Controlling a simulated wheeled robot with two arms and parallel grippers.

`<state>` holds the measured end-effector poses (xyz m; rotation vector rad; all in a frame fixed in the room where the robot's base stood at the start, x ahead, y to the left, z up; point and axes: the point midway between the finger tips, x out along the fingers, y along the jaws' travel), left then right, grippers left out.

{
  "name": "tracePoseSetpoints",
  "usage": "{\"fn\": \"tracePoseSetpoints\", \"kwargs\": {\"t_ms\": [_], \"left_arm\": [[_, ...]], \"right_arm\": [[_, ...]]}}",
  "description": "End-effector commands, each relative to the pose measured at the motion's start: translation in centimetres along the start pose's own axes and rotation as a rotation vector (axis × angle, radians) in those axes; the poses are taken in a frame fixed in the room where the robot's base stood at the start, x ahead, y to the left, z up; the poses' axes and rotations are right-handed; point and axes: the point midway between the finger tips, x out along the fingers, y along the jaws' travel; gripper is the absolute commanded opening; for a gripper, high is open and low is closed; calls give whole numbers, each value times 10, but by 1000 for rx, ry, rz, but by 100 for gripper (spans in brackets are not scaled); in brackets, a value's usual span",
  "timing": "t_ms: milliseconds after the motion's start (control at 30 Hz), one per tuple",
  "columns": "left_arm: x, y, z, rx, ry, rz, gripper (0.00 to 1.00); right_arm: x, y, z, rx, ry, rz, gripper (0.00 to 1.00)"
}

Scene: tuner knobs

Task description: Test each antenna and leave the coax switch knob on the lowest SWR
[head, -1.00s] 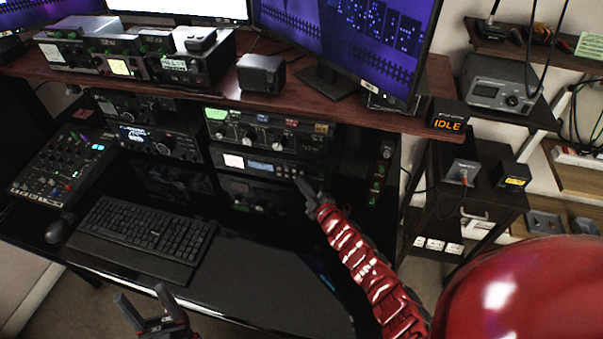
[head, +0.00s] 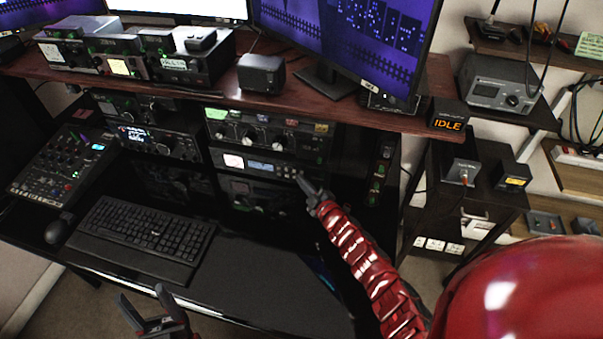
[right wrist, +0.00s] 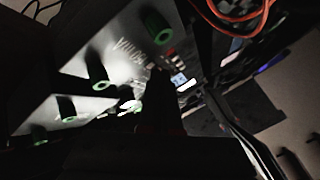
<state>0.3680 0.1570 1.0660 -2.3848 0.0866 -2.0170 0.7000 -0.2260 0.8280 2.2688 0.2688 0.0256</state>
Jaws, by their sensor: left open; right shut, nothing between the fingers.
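My right gripper (head: 303,187) is shut and empty in front of the right end of a rack unit (head: 262,165) with a small lit meter (head: 233,161) and a blue display. Above it is a rack unit with several knobs (head: 249,137) and coloured labels on top. I cannot tell which knob is the coax switch knob, and the meter reading is too small to read. The right wrist view shows dark gripper parts below a pale panel (right wrist: 95,70) with green-ringed knobs (right wrist: 157,27). My left gripper (head: 143,300) is open and empty at the bottom, before the desk.
A keyboard (head: 150,232) and mouse (head: 58,229) lie on the black desk, with a mixer (head: 62,165) at left. The shelf edge (head: 170,98) overhangs the rack. An orange "IDLE" display (head: 447,125) sits at the shelf's right end. The desk's front right is clear.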

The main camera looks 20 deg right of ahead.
Motion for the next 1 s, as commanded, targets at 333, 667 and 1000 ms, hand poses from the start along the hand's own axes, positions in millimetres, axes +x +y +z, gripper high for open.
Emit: {"fn": "tracePoseSetpoints", "kwargs": {"t_ms": [333,667,1000], "left_arm": [[-1,0,0,0,0,0,62],[-1,0,0,0,0,0,62],[-3,0,1,0,0,0,62]], "right_arm": [[3,2,3,-1,-1,0,0],[4,2,3,0,-1,-1,0],[-4,-3,-1,1,-2,-1,0]]}}
